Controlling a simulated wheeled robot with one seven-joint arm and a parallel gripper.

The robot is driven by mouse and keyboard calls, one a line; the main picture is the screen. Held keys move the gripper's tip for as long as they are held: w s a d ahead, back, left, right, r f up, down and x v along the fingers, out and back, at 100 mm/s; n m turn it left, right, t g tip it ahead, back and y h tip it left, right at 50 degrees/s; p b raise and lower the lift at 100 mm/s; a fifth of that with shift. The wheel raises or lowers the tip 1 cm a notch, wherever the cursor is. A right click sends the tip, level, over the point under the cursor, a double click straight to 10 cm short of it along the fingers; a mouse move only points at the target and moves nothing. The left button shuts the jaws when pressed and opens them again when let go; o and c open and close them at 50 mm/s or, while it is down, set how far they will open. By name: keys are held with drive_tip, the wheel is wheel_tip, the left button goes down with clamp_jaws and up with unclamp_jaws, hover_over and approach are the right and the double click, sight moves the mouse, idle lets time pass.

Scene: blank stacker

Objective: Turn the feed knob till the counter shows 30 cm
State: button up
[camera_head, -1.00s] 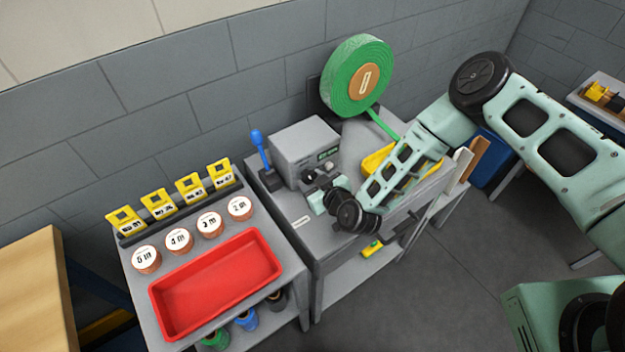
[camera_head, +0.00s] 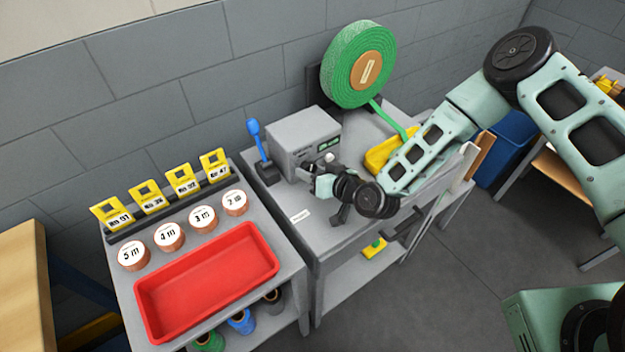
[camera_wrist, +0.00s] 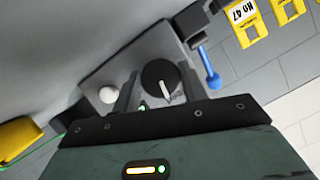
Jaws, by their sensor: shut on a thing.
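The grey feed machine (camera_head: 303,130) stands on the grey bench, with a small green-lit counter (camera_head: 328,145) on its front. Its digits are too small to read. In the wrist view the feed knob (camera_wrist: 158,75) is round and black with a white pointer line. My gripper (camera_wrist: 160,92) has one finger on each side of the knob and is shut on it. In the head view my gripper (camera_head: 318,182) is at the machine's front and hides the knob.
A blue-handled lever (camera_head: 255,135) stands left of the machine. A white round button (camera_wrist: 107,95) is beside the knob. A green webbing roll (camera_head: 358,65) feeds a strip behind my arm. A yellow bin (camera_head: 382,155) is to the right, a red tray (camera_head: 208,280) to the left.

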drive_tip(key=m+y+b, duration=0.1)
drive_tip(key=m+b, duration=0.1)
drive_tip(key=b, duration=0.1)
drive_tip(key=m+y+b, duration=0.1)
drive_tip(key=m+b, duration=0.1)
drive_tip(key=b, duration=0.1)
drive_tip(key=shift+w+d+f+g+b, duration=0.1)
drive_tip(key=shift+f+g+b, duration=0.2)
drive_tip(key=shift+f+b, duration=0.1)
drive_tip(key=m+b, duration=0.1)
drive_tip(key=m+y+b, duration=0.1)
drive_tip(key=b, duration=0.1)
drive_tip(key=shift+r+y, duration=0.25)
drive_tip(key=shift+y, duration=0.05)
drive_tip(key=shift+r+b, duration=0.1)
drive_tip(key=shift+b, duration=0.3)
drive_tip(key=o, duration=1)
drive_tip(key=b+v, duration=0.2)
drive_tip(key=v, duration=1.5)
drive_tip(key=shift+d, duration=0.2)
